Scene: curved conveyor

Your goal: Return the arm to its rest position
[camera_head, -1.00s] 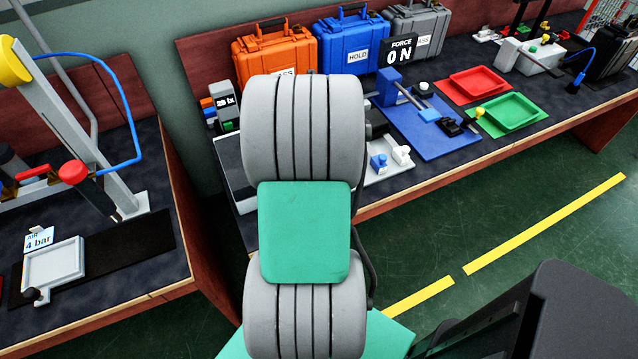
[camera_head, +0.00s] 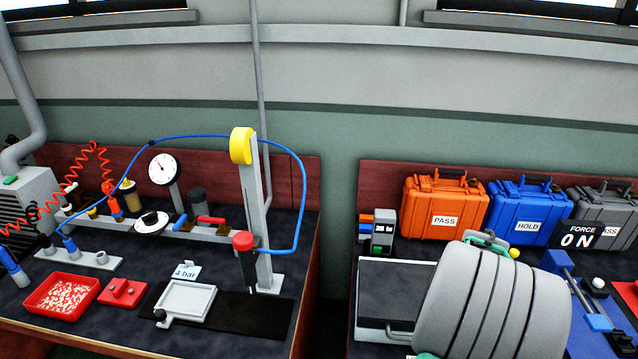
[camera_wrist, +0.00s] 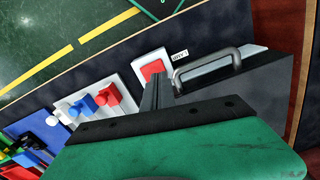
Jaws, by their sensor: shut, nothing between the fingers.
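My gripper (camera_wrist: 158,92) shows in the wrist view as dark fingers beyond a black and green body. The fingers are together with nothing seen between them. They hang over the workbench, near a small white tray with a red square (camera_wrist: 153,68) and a grey handle (camera_wrist: 207,66); I cannot tell the height. In the head view my grey arm covers the lower right, in front of the right bench (camera_head: 352,335). The gripper's fingers are hidden there.
Orange (camera_head: 444,208), blue (camera_head: 528,212) and grey cases stand at the right bench's back. The left bench holds a press column (camera_head: 256,210), a red parts tray (camera_head: 62,296) and a blue hose. Blue and red pieces (camera_wrist: 108,97) lie near my gripper. A gap separates the benches.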

